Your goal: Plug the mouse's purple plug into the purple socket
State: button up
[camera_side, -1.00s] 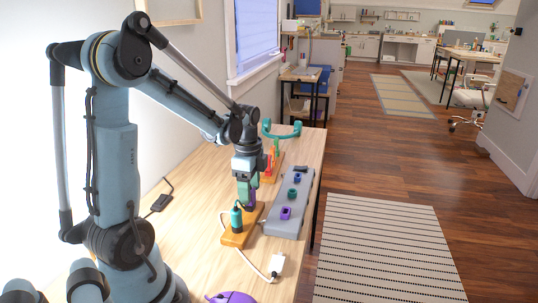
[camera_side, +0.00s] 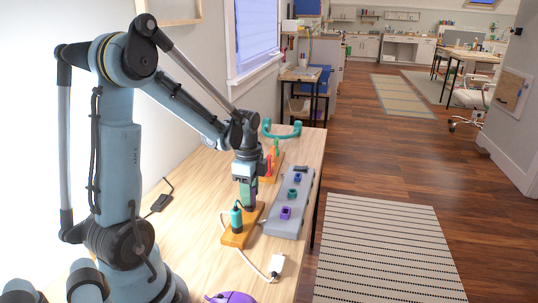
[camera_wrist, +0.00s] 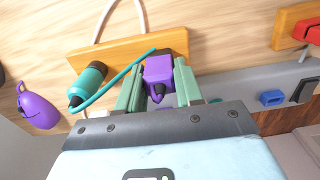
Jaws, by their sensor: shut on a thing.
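My gripper (camera_side: 246,196) is shut on the purple plug, which shows between the green fingers in the wrist view (camera_wrist: 158,73). The plug is at the far end of an orange wooden block (camera_side: 235,238); I cannot tell whether it still rests in the block. The purple socket (camera_side: 285,213) is at the near end of a grey panel (camera_side: 286,228), to the right of my gripper. The purple mouse (camera_side: 232,298) lies at the bottom of the side view, partly cut off; it also shows at left in the wrist view (camera_wrist: 38,110).
A teal plug (camera_side: 236,217) stands on the same block, close to my gripper. Green (camera_side: 292,194) and blue (camera_side: 297,177) sockets share the panel. A second orange block (camera_side: 268,178) with red and green pieces stands behind. A white piece (camera_side: 277,265) with a cable lies in front.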

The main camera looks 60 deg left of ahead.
jog(key=shift+r, duration=0.85)
notch_tip(320, 180, up, 2)
jog(key=shift+r, duration=0.25)
jog(key=d+r, duration=0.6)
jog(key=d, duration=0.5)
jog(key=w+a, duration=0.3)
jog(key=w, duration=0.3)
jog(key=shift+f, duration=0.4)
jog(key=shift+f+n, duration=0.15)
jog(key=shift+n, duration=0.15)
jog(key=shift+f, duration=2.75)
jog(key=shift+f, duration=1.35)
